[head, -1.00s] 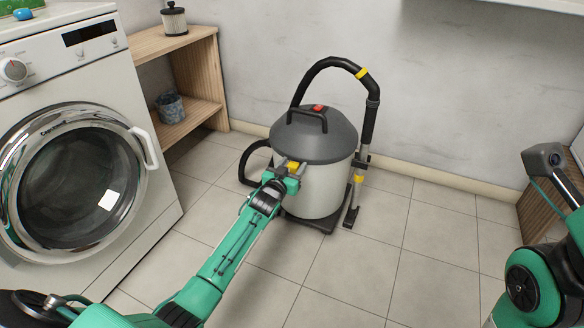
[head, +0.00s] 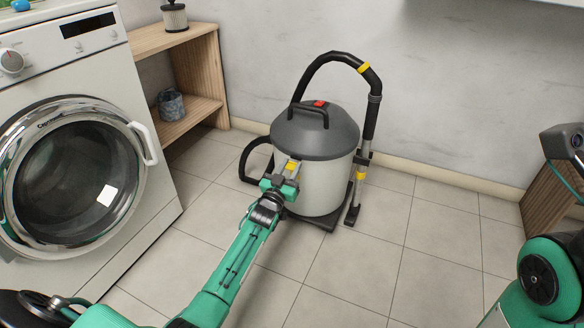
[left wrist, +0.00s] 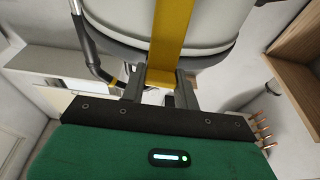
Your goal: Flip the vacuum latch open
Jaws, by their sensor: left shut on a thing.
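The vacuum (head: 322,185) is a light grey drum with a dark grey lid (head: 315,134), standing upright on the tiled floor. Its yellow latch (head: 291,166) is on the front of the drum, just below the lid rim. In the left wrist view the latch (left wrist: 174,32) is a long yellow strip that runs down between my fingers. My left gripper (head: 288,171) is at the front of the vacuum, shut on the latch; its fingers (left wrist: 161,84) stand on either side of the strip. The latch's gripped end is partly hidden. My right gripper is out of view.
A white washing machine (head: 150,95) stands at the left. A wooden shelf (head: 209,75) with a small bin (head: 171,104) is behind it. The vacuum's black hose (head: 318,66) arches over the lid to a tube at its right.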

